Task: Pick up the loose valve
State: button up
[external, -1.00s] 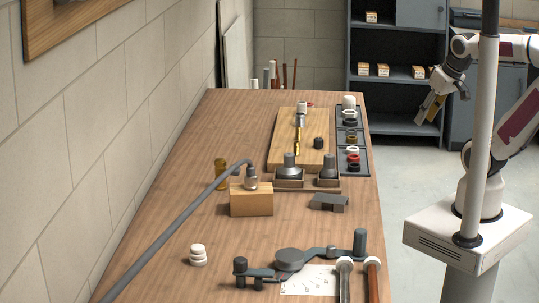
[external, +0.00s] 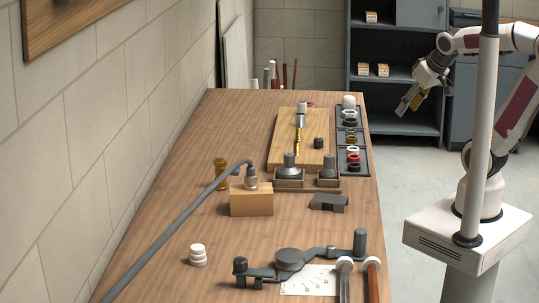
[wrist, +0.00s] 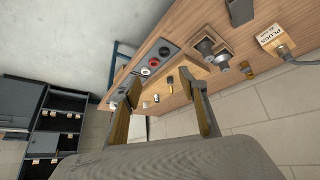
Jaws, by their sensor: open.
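My gripper (external: 411,99) is open and empty, held in the air to the right of the bench and well away from everything on it. In the wrist view its two fingers (wrist: 164,90) are spread apart. A slim brass and chrome fitting (external: 299,135) lies on the wooden board (external: 281,155) toward the far end of the bench; it may be the valve, but I cannot tell for sure. A small black piece (external: 318,143) sits on the same board. In the wrist view the board (wrist: 207,73) and its small parts show beyond the fingers.
A tray of rings (external: 354,171) lines the bench's right edge. Two grey fittings sit in wooden holders (external: 290,183). A grey pipe (external: 178,222) crosses the left side from a wooden block (external: 251,203). A shelf unit (external: 400,122) stands behind. The bench middle is partly clear.

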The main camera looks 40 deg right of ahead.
jog(key=w+a+f+n+t+y, duration=0.15)
jog(key=w+a, duration=0.45)
jog(key=w, duration=0.6)
jog(key=w+a+f+n+t+y, duration=0.15)
jog(key=w+a, duration=0.45)
jog(key=w, duration=0.6)
jog(key=n+y, duration=0.5)
jog(key=y, duration=0.2)
send_near(221, 163)
jog(key=w+f, duration=0.2)
jog(key=w, duration=0.1)
jog(key=shift+s+a+r, duration=0.1)
jog(key=shift+s+a, duration=0.15)
jog(key=shift+a, duration=0.2)
jog(key=shift+x, duration=1.3)
jog(key=shift+w+x, duration=0.25)
jog(key=shift+x, duration=2.3)
